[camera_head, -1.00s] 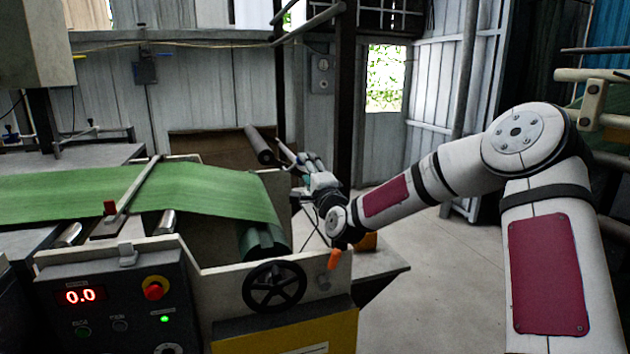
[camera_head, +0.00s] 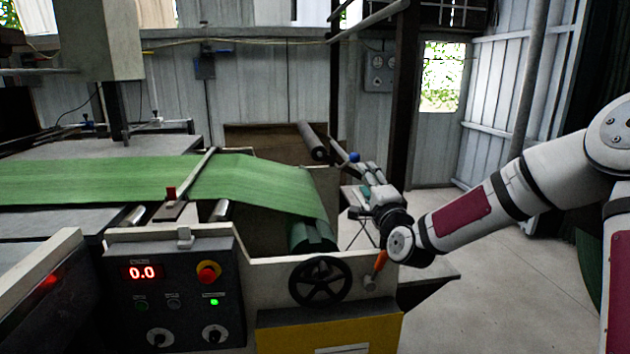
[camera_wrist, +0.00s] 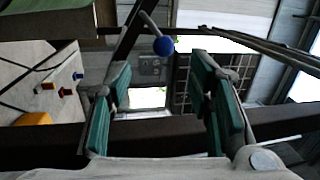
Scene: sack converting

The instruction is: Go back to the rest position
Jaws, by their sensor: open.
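My gripper (camera_head: 368,172) is at the right end of the machine in the head view, small and partly hidden by its own wrist. In the wrist view its two green-padded fingers (camera_wrist: 163,95) stand wide apart with nothing between the pads. A blue ball knob (camera_wrist: 163,46) on a bar shows beyond the fingertips, apart from them as far as I can tell. The knob also shows in the head view (camera_head: 354,157) near the fingertips. My arm reaches in from the right, with the wrist close to the machine's side frame.
The machine carries a green web (camera_head: 110,180) over rollers. Its control panel (camera_head: 175,290) reads 0.0, with a red stop button (camera_head: 208,272) and a green light. A black handwheel (camera_head: 319,281) sits below my wrist. Open floor (camera_head: 480,300) lies to the right.

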